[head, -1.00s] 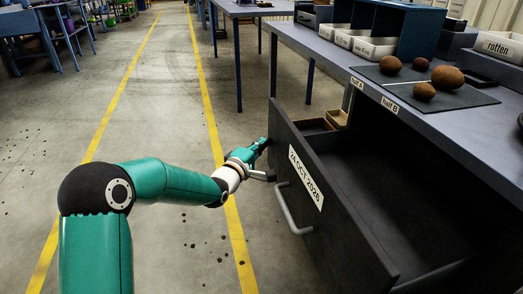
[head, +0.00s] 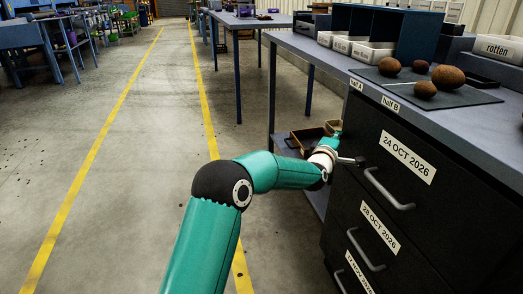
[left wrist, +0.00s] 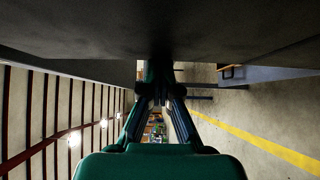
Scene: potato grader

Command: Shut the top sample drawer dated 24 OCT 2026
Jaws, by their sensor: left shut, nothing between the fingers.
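The top sample drawer (head: 362,127), dark with a white 24 OCT 2026 label (head: 408,158) and a grey bar handle (head: 390,190), is in the cabinet under the bench. Its front looks in line with the drawers below, and no open interior shows. My left gripper (head: 342,143) is at the left edge of this front, near its upper part. In the left wrist view its fingers (left wrist: 160,92) are together and empty, close against a dark surface. I cannot tell if they touch the front. My right gripper is not in view.
Below are a 28 OCT 2026 drawer (head: 357,227) and another drawer, both shut. The bench top (head: 325,62) holds a dark mat (head: 465,98) with several potatoes, and a rotten bin (head: 505,48). Small open boxes (head: 303,140) stand left of the cabinet. The aisle floor is clear.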

